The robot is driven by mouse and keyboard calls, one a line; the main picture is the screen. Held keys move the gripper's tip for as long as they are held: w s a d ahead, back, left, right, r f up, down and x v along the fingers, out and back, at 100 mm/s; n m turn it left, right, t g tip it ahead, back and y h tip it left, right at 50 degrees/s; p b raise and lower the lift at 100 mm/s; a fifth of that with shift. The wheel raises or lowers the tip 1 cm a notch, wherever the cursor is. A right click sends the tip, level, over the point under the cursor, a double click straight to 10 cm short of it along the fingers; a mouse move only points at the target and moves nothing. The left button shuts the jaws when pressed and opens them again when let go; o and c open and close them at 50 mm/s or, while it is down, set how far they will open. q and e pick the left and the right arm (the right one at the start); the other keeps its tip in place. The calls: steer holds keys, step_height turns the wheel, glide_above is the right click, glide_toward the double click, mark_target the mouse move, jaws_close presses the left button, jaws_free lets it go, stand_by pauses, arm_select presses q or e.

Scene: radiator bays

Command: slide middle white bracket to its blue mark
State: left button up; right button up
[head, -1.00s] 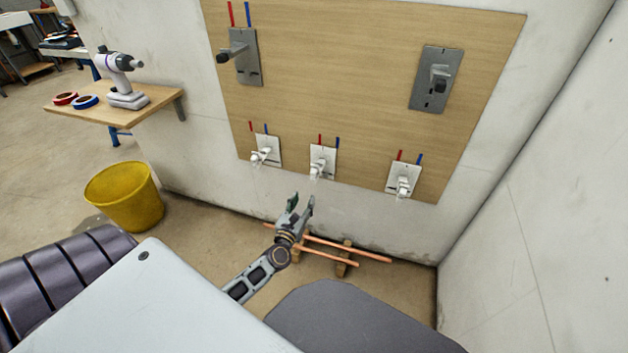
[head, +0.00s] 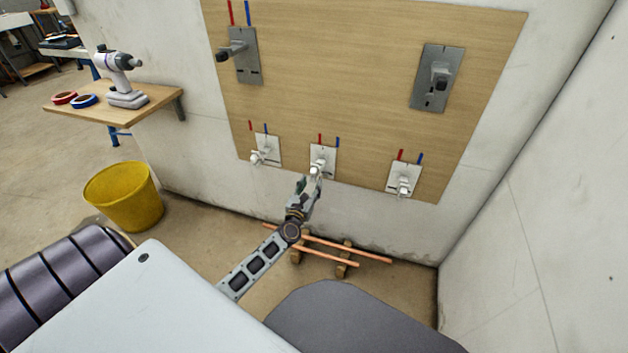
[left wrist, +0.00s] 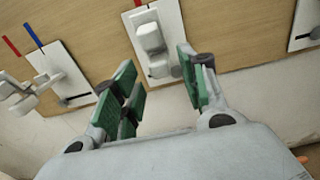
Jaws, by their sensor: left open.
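The middle white bracket (head: 318,164) sits on its white plate (head: 329,155) low on the wooden board. A red mark (head: 320,138) and a blue mark (head: 337,144) stand above this plate, and the bracket is on the red side. In the left wrist view, the bracket (left wrist: 150,38) lies just ahead of and between the green-padded fingers of my left gripper (left wrist: 158,62). The gripper is open, with no clear contact visible. In the head view, my left gripper (head: 309,184) is just below the bracket and partly covers its lower end. My right gripper is not seen.
White brackets stand on both sides, left (head: 262,154) and right (head: 403,182). Two grey plates (head: 436,80) with brackets are higher up. Copper pipes (head: 340,250) on wooden blocks lie below. A yellow bucket (head: 124,196) and a shelf (head: 150,101) are left.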

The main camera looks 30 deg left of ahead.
mark_target(313, 182)
arm_select(q)
steer(key=shift+x, duration=2.05)
jaws_close()
